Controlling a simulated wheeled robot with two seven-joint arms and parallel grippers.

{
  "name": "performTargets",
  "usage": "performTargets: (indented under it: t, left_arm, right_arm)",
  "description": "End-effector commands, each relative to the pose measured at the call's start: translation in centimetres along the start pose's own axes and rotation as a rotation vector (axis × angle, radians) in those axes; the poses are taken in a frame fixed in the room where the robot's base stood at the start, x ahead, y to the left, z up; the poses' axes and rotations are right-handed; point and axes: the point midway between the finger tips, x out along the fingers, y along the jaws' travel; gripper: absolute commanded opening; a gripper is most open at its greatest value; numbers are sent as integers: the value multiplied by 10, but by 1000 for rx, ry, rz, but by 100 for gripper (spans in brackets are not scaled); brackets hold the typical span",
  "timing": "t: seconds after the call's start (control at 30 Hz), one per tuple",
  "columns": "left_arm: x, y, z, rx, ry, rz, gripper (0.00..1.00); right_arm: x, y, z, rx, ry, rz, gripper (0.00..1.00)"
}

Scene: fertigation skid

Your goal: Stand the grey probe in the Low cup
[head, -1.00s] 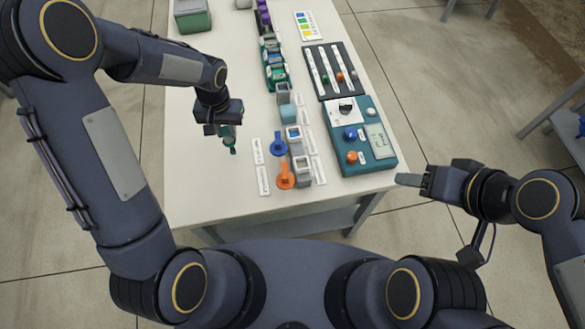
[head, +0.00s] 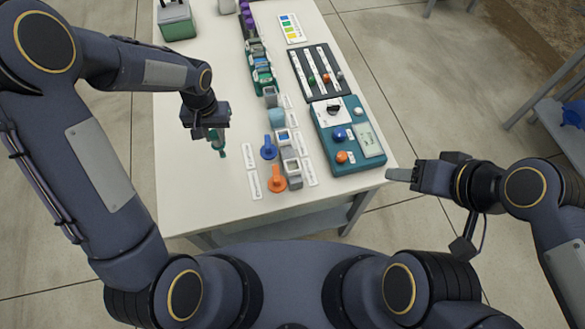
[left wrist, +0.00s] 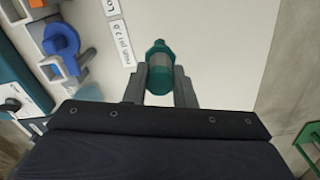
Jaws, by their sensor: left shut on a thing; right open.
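My left gripper (head: 212,136) is shut on a teal piece with a greyish middle (left wrist: 160,68). It holds this piece over the bare left part of the table, left of the row of cups. I cannot tell whether this is the grey probe. The cups stand in a line down the table: a grey square cup (head: 291,167) at the near end, another (head: 282,138) behind it, then a teal block (head: 277,117). My right gripper (head: 400,174) is open and empty, off the table's right edge.
A teal control box (head: 350,150) and a black slider panel (head: 318,72) stand to the right. A green-grey box (head: 176,20) is at the back left. The left table area is clear.

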Motion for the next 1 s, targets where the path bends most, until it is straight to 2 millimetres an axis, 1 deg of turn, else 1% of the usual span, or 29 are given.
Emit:
performTargets:
  t: [0.03, 0.1, 0.5, 0.6, 0.9, 0.97, 1.0]
  left_arm:
    - [-10, 0, 0, 0, 2, 0, 0]
    - [-17, 0, 0, 0, 2, 0, 0]
    - [-57, 0, 0, 0, 2, 1, 0]
    - [-64, 0, 0, 0, 2, 1, 0]
    - [-64, 0, 0, 0, 1, 0, 0]
    - [-60, 0, 0, 0, 1, 0, 0]
    - [-54, 0, 0, 0, 0, 0, 0]
  right_arm:
    - [-6, -3, -3, 0, 0, 0, 55]
    - [-10, -5, -5, 0, 0, 0, 55]
    - [-33, -15, -16, 0, 0, 0, 55]
    - [-36, -17, -18, 0, 0, 0, 55]
    - [-36, -16, -18, 0, 0, 0, 55]
    - [-33, -15, -17, 0, 0, 0, 55]
    - [-30, -14, -15, 0, 0, 0, 55]
